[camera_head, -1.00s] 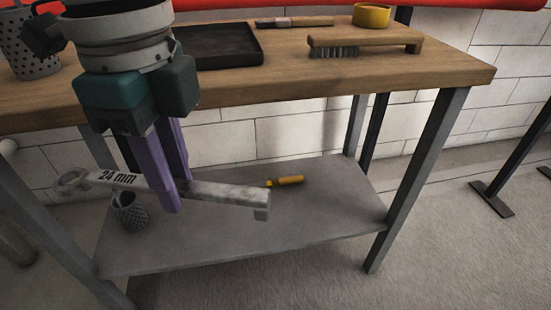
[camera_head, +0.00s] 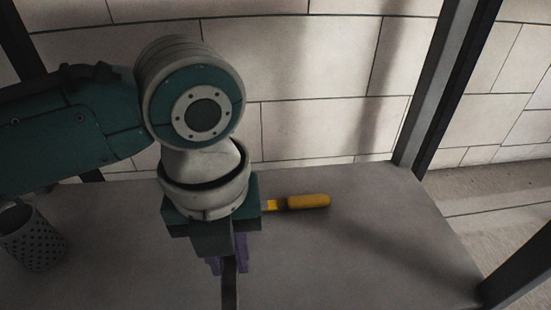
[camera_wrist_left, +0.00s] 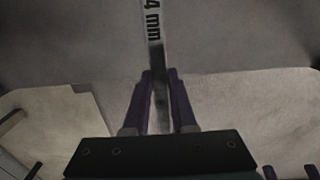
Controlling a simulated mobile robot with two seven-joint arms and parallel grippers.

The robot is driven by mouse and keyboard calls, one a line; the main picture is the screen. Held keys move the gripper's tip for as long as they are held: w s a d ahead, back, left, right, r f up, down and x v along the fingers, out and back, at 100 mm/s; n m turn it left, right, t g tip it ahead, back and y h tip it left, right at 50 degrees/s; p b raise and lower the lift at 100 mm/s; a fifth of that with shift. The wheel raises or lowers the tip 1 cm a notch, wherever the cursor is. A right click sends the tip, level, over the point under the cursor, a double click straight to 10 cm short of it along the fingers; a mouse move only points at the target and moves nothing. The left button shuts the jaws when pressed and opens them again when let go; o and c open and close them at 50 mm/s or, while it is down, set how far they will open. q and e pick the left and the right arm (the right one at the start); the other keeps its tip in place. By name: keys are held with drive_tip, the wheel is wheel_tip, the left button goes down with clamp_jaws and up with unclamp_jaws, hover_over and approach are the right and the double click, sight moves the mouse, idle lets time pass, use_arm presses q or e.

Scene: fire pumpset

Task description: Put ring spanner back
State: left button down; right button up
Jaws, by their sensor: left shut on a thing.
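My left gripper (camera_head: 228,264) is shut on the ring spanner (camera_head: 230,290), low over the grey lower shelf. In the head view the spanner shows only as a narrow dark strip below the fingers, running off the bottom edge. In the left wrist view the spanner (camera_wrist_left: 152,35) runs up from between the purple fingers (camera_wrist_left: 160,76), with part of its "mm" size mark showing. Its upper end is cut off by the top edge. I cannot tell whether the spanner touches the shelf. My right gripper is not in view.
The grey lower shelf (camera_head: 365,230) is mostly bare on the right. A yellow-handled tool (camera_head: 305,202) lies just right of my left gripper. A perforated grey cup (camera_head: 33,240) stands at the left. Bench legs (camera_head: 440,85) rise at the right, and a white block wall is behind.

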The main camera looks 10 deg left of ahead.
use_arm(q)
drive_tip(key=shift+f, duration=0.45)
drive_tip(key=f+b, duration=0.1)
drive_tip(key=f, duration=0.1)
drive_tip(key=f+b, duration=0.4)
drive_tip(key=shift+s+f, duration=0.4)
drive_tip(key=f+b, duration=0.3)
drive_tip(key=shift+w, duration=0.2)
drive_tip(key=shift+r, duration=0.1)
drive_tip(key=shift+s, duration=0.1)
